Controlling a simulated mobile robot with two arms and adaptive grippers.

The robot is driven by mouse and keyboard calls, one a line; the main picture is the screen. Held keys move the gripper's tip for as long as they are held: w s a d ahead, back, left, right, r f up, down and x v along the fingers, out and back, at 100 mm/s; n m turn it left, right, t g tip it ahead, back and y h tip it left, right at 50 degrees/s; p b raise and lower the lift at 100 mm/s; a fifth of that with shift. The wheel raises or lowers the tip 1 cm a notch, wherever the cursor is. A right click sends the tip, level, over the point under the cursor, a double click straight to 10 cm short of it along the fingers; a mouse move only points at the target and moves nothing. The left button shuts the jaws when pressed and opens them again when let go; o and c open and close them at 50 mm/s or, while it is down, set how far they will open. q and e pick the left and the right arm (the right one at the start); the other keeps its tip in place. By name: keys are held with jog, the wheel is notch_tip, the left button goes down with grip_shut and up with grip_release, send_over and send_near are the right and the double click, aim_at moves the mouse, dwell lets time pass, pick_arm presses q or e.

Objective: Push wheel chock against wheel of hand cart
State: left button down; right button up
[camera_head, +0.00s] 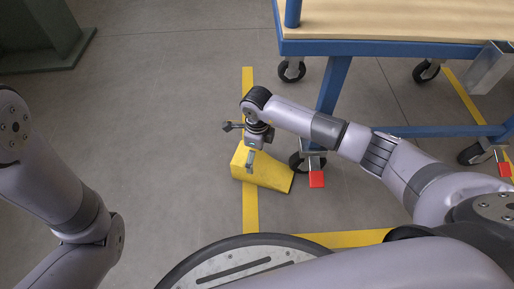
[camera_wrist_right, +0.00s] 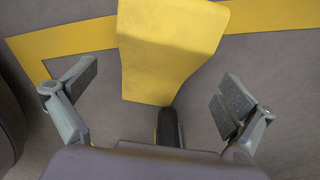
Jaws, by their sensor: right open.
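The wheel chock (camera_head: 267,174) is a yellow wedge lying on the floor, its low end pointing right toward the near caster wheel (camera_head: 296,162) of the hand cart (camera_head: 335,85). The low end is close to that wheel; I cannot tell whether they touch. My right gripper (camera_head: 240,143) is open above the chock's tall left end. In the right wrist view the chock (camera_wrist_right: 170,50) shows between and beyond the spread fingers (camera_wrist_right: 158,86), with no clear grip on it. My left arm shows at the left, but its gripper is out of view.
The cart has a blue frame, a wooden top and several black casters. A red pedal (camera_head: 317,179) is beside the near wheel. Yellow floor tape (camera_head: 249,209) runs under the chock. A dark green object (camera_head: 42,35) stands at the upper left. The floor left of the chock is clear.

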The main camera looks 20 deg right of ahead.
aim_at(257, 160)
notch_tip(257, 160, down, 5)
jog(key=shift+b, duration=1.2)
jog(key=shift+c, duration=0.2)
jog(key=c, duration=1.5)
jog(key=o, duration=1.5)
jog(key=shift+o, duration=0.2)
jog(key=shift+r, duration=0.3)
notch_tip(257, 160, up, 12)
jog(key=shift+f, duration=0.25)
